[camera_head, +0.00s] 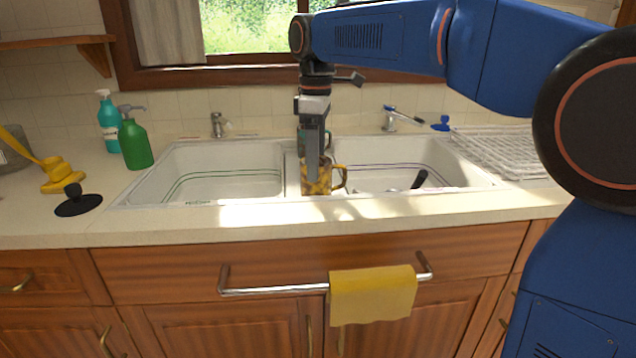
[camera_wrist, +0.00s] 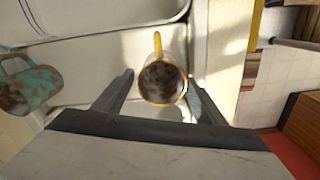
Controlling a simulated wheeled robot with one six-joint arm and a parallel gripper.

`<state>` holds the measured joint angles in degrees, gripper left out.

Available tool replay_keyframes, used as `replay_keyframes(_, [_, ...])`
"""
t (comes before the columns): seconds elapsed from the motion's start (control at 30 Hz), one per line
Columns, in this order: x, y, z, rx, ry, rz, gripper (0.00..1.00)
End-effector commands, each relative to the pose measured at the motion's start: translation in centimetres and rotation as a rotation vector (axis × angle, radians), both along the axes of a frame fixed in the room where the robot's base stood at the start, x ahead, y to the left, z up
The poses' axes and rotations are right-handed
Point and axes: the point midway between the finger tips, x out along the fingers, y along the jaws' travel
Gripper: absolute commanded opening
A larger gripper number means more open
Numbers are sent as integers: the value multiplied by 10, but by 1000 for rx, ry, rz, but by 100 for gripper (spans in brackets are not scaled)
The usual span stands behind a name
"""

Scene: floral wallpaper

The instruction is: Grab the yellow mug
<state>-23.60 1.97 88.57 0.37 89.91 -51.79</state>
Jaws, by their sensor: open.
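The yellow mug (camera_head: 316,176), patterned with brown, stands upright at the front of the divider between the two sink basins. In the wrist view the mug (camera_wrist: 161,82) is seen from above, dark inside, with its yellow handle pointing to the top of the picture. My gripper (camera_head: 314,178) points down at the mug from above in the head view. In the wrist view my gripper (camera_wrist: 160,92) is open, with one finger on each side of the mug. I cannot tell whether either finger touches it.
A teal and brown mug (camera_wrist: 28,88) stands close by, partly hidden behind my gripper in the head view. A double sink (camera_head: 225,175) surrounds the spot. Green (camera_head: 135,145) and teal (camera_head: 108,120) bottles stand left, a dish rack (camera_head: 500,150) right. A yellow towel (camera_head: 372,295) hangs in front.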

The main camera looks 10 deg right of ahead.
Motion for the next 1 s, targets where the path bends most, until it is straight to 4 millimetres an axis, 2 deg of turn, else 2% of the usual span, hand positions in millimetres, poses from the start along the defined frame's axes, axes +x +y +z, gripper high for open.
replay_keyframes(0.17, [-2,0,-13,0,2,0,65])
replay_keyframes(0.43, [-4,0,-47,-1,1,0,65])
replay_keyframes(0.77, [-4,0,-53,0,0,0,65])
replay_keyframes(0.93, [-4,0,-53,0,0,0,27])
replay_keyframes(1.0, [-4,0,-53,0,0,0,26])
